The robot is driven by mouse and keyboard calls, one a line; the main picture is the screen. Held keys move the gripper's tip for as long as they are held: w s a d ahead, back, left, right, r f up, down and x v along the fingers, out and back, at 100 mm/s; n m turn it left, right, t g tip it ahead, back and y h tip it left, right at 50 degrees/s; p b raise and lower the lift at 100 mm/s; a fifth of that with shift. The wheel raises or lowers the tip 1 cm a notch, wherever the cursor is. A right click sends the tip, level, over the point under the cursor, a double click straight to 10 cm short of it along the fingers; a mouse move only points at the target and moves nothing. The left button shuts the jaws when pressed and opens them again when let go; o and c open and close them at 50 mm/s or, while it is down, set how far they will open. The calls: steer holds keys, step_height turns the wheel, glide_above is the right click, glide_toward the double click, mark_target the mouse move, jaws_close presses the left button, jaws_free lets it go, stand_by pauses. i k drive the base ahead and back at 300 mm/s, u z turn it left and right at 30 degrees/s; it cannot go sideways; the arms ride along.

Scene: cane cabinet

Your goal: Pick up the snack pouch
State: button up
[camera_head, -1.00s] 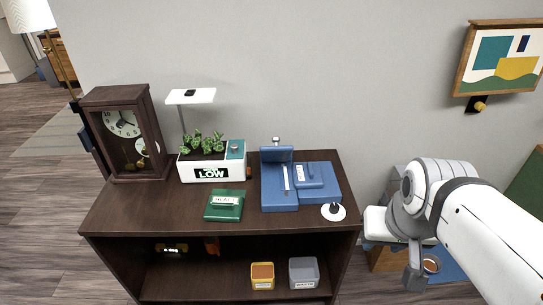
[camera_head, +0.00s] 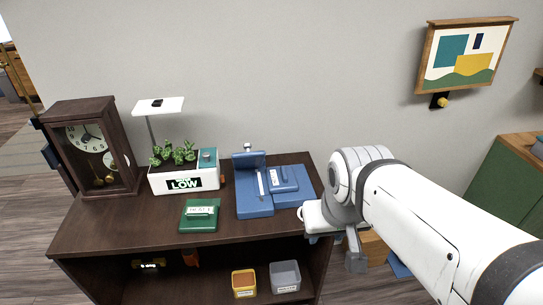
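I cannot make out a snack pouch for certain. A small orange item (camera_head: 190,257) hangs or stands just under the cabinet top, in the shaded upper part of the open shelf. It is too small and dark to identify. My gripper (camera_head: 340,243) is at the right end of the dark wooden cabinet (camera_head: 110,232), with a grey finger pointing down. The finger opening is not clear, and I see nothing held.
On the cabinet top are a clock (camera_head: 95,150), a planter (camera_head: 185,178) with a lamp, a green box (camera_head: 199,215) and a blue device (camera_head: 254,200). Yellow (camera_head: 244,283) and grey (camera_head: 285,276) containers sit on the shelf below. A picture (camera_head: 465,55) hangs at right.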

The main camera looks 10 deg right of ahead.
mark_target(283, 179)
steer(key=i, duration=0.95)
steer(key=u, duration=0.05)
